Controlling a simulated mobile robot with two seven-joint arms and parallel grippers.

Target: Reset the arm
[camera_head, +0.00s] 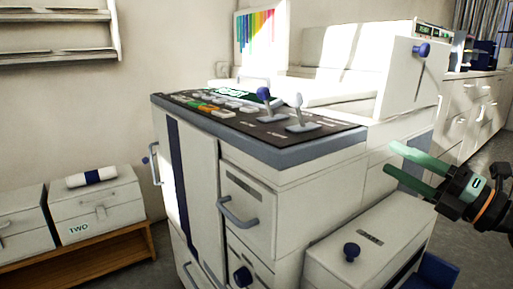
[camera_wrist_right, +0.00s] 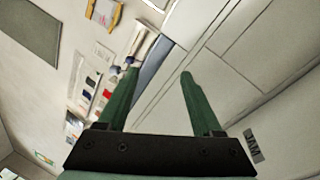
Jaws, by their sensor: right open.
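My right gripper (camera_head: 392,160) comes in from the right in the head view. Its two green fingers are apart and empty, and they point left beside the right side of the large white machine (camera_head: 335,195). In the right wrist view the same open gripper (camera_wrist_right: 158,82) has nothing between its fingers. White panels and part of a control surface lie beyond them. My left gripper does not show.
The machine's top has a dark control panel (camera_head: 255,115) with two levers. A white box with a blue knob (camera_head: 370,240) stands at its front right. Two white boxes, one labelled TWO (camera_head: 98,208), sit on a wooden bench (camera_head: 85,262) at left. Floor shows between bench and machine.

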